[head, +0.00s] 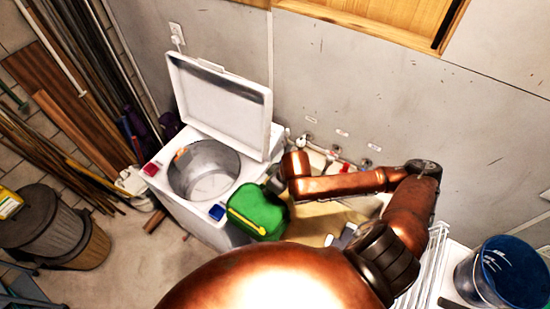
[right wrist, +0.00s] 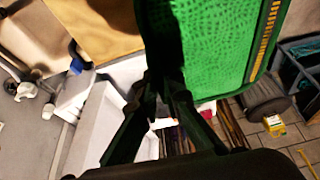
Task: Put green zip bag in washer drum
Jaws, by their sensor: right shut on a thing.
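The green zip bag (head: 257,208) has a yellow zip strip along its lower edge. My right gripper (head: 276,184) is shut on it and holds it beside the right edge of the washer (head: 181,209). The fingertips are partly hidden in the head view. In the right wrist view the bag (right wrist: 215,45) hangs past the closed fingers (right wrist: 168,85). The white top-loading washer has its lid (head: 220,105) raised. Its metal drum (head: 205,182) is open, left of the bag, and the visible part looks empty. My left gripper is not in view.
A red item (head: 151,169) and a blue item (head: 217,212) sit on the washer's rim. Taps and pipes (head: 310,140) line the wall behind. A blue bucket (head: 512,275) stands far right, and bins (head: 45,225) stand at left. Boards lean in the left corner.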

